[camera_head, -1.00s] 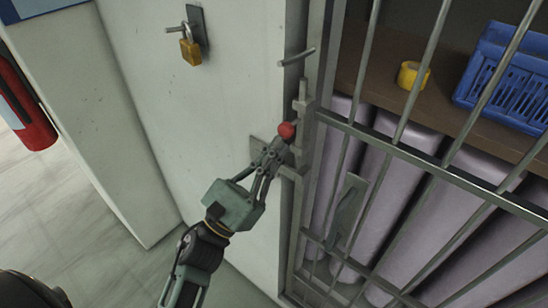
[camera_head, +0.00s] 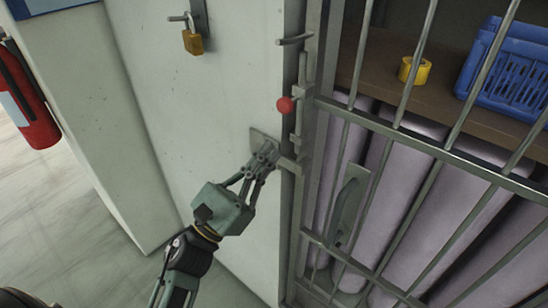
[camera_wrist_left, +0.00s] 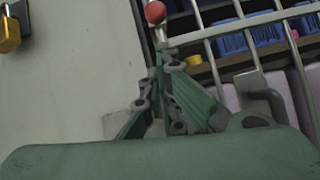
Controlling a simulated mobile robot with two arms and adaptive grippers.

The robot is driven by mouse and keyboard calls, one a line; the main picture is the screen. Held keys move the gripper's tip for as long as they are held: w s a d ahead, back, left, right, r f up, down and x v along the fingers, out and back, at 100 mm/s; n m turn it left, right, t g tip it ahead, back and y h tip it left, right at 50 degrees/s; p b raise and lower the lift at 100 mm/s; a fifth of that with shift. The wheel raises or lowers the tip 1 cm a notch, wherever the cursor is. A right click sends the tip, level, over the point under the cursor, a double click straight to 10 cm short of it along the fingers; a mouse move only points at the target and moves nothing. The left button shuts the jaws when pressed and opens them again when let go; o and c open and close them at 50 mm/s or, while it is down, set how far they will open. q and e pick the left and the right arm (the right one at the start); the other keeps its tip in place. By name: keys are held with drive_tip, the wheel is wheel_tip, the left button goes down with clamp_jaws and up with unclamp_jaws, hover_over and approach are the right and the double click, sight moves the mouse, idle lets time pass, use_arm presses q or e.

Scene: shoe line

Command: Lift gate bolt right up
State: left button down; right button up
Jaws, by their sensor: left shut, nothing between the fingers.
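The gate bolt (camera_head: 303,80) is a thin grey upright rod in brackets along the left edge of the barred gate (camera_head: 421,146). Its red ball knob (camera_head: 286,105) sticks out to the left; the knob also shows at the top of the left wrist view (camera_wrist_left: 155,12). My left gripper (camera_head: 268,156) is shut and empty, below and slightly left of the knob and apart from it. It is in front of a small grey plate (camera_head: 262,138) on the wall. In the left wrist view its fingers (camera_wrist_left: 158,72) point up toward the knob. My right gripper is not in view.
A brass padlock (camera_head: 192,42) hangs on the pale wall at upper left. A handle (camera_head: 346,205) is on the gate. Behind the bars are a yellow tape roll (camera_head: 414,70), a blue crate (camera_head: 508,82) and rolls. A fire extinguisher (camera_head: 30,105) is at far left.

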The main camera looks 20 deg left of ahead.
use_arm(q)
drive_tip(key=b+v, duration=0.3)
drive_tip(key=v, duration=0.5)
drive_tip(key=shift+a, duration=0.2)
drive_tip(key=shift+f, duration=0.15)
